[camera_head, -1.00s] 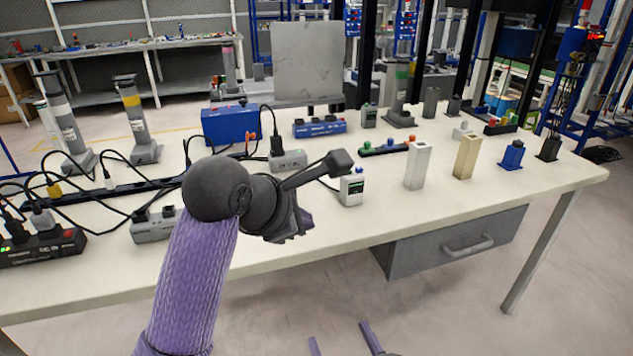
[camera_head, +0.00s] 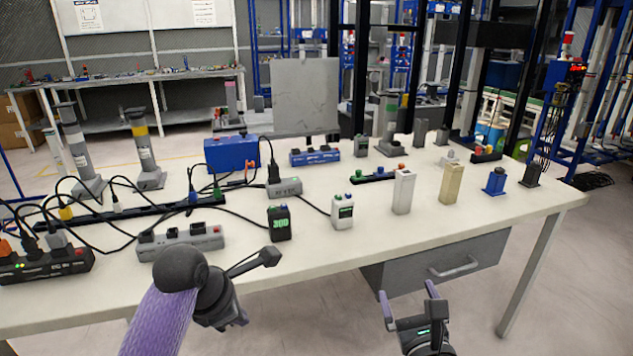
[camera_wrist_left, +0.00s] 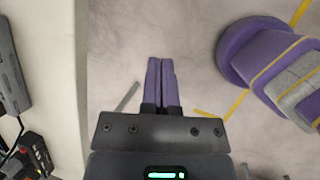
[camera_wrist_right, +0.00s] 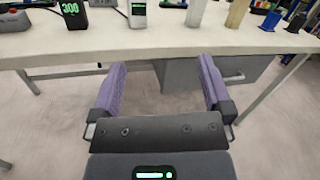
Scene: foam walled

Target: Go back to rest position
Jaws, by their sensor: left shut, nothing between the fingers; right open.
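My left gripper (camera_wrist_left: 161,82) is shut and empty in the left wrist view, with its purple fingers together over bare floor beside the table edge. In the head view my left arm comes in from the lower left and its wrist hangs at the table's front edge; its fingers are hard to make out there. My right gripper (camera_head: 408,294) is low in the head view, in front of the table and below its top. It is open and empty, and the right wrist view (camera_wrist_right: 160,88) shows its purple fingers wide apart facing the table front.
The white table (camera_head: 330,245) carries a black device with a green display (camera_head: 279,223), a white device (camera_head: 342,211), upright blocks (camera_head: 403,191), a grey power strip (camera_head: 180,240) and several cables. A grey drawer (camera_head: 440,265) hangs under it. The floor in front is clear.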

